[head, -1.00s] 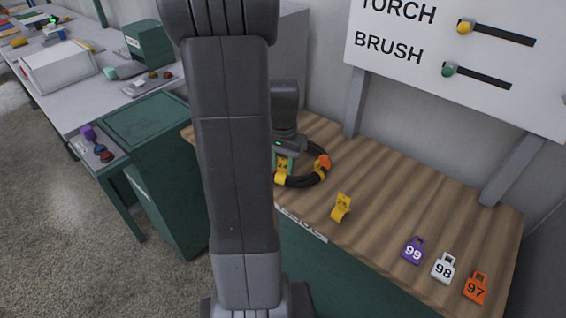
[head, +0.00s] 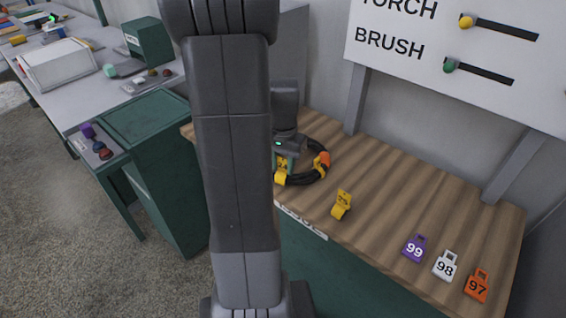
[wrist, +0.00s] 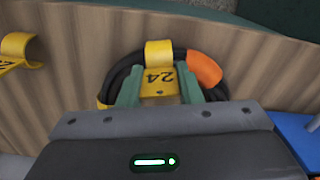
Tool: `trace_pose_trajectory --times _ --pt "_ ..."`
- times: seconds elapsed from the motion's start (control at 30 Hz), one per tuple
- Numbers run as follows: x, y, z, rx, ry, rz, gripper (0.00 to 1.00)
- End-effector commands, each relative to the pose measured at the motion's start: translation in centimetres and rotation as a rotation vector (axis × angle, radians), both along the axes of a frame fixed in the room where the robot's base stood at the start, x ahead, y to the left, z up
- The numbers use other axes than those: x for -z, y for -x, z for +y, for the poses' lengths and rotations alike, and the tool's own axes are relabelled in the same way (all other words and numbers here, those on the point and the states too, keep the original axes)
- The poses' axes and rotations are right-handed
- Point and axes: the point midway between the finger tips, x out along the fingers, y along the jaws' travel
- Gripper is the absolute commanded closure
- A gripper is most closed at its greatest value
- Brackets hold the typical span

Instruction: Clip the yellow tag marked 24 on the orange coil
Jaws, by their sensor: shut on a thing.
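The yellow tag marked 24 (wrist: 159,82) is between the green fingers of my gripper (wrist: 158,94), which is shut on it. Its curled clip end overlaps the black hose coil with the orange band (wrist: 204,68). I cannot tell whether the clip is around the hose or only against it. In the head view, the coil (head: 312,175) lies on the wooden bench, with my gripper (head: 283,164) at its left side and the tag (head: 281,176) low between the fingers. My arm hides part of the bench there.
Another yellow tag (head: 342,204) stands apart on the wooden bench (head: 400,190). Purple 99 (head: 413,248), white 98 (head: 445,266) and orange 97 (head: 477,285) tags lie toward the right front. A wall panel (head: 460,55) with sliders hangs above. A blue object (wrist: 298,135) shows in the wrist view.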

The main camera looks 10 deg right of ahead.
Motion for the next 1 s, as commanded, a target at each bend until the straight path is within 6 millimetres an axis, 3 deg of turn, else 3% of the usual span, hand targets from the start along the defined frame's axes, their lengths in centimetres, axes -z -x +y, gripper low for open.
trace_pose_trajectory --times 0.23,0.27,0.37,0.4,0.77,1.0 --pt "0.1 0.0 0.0 0.000 0.000 0.000 0.91" --pt "0.1 0.0 0.0 0.000 0.000 0.000 0.64" --pt "0.1 0.0 0.0 0.000 0.000 0.000 0.45" --pt "0.1 0.0 0.0 0.000 0.000 0.000 0.43" --pt "-0.6 -0.1 0.0 0.000 0.000 -0.004 0.43" --pt "-5.2 -0.1 0.0 0.000 0.001 -0.008 0.43"
